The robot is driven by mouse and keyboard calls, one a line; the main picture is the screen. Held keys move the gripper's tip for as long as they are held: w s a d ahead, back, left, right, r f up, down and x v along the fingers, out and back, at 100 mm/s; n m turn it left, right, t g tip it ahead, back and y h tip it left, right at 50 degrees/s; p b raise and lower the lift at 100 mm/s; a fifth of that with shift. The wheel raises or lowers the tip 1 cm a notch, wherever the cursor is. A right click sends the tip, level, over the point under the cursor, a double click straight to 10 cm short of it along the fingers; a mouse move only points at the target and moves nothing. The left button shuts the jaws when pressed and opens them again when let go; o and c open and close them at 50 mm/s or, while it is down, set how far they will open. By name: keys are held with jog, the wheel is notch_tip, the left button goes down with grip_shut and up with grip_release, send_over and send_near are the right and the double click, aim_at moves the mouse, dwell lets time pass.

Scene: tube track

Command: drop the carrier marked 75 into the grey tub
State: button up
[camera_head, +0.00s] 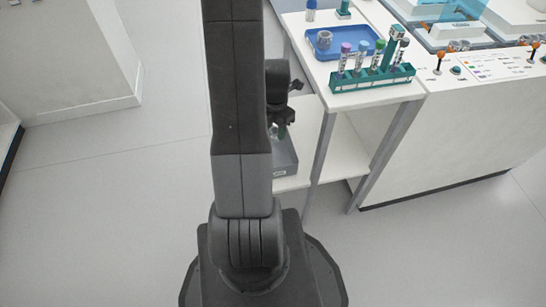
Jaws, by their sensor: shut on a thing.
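My gripper (287,112) is partly hidden behind my own dark arm. It is shut on a small carrier, of which a greenish end (281,131) shows below the jaws. Any number on it is too small or hidden to read. The grey tub (286,168) stands on the lower shelf under the white table, with a small label on its front. My gripper and the carrier appear over the tub's back part in the picture. My arm hides the tub's left side, and I cannot tell how high the carrier is above it.
A teal rack (372,80) with several capped tubes stands on the white table (400,97). Behind it, a blue tray (342,42) holds a small grey ring-shaped piece (324,39). A table leg (320,150) stands right of the tub. A white console (450,140) adjoins at right.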

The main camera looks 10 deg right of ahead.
aim_at(275, 140)
notch_tip(275, 140, down, 6)
jog(key=b, duration=0.4)
jog(key=shift+r, duration=0.15)
jog(key=o, duration=0.9)
jog(key=shift+c, duration=0.2)
jog(key=shift+r, duration=0.15)
notch_tip(275, 140, up, 7)
jog(key=p, duration=0.2)
jog(key=shift+r+p, duration=0.15)
jog(key=shift+p, duration=0.2)
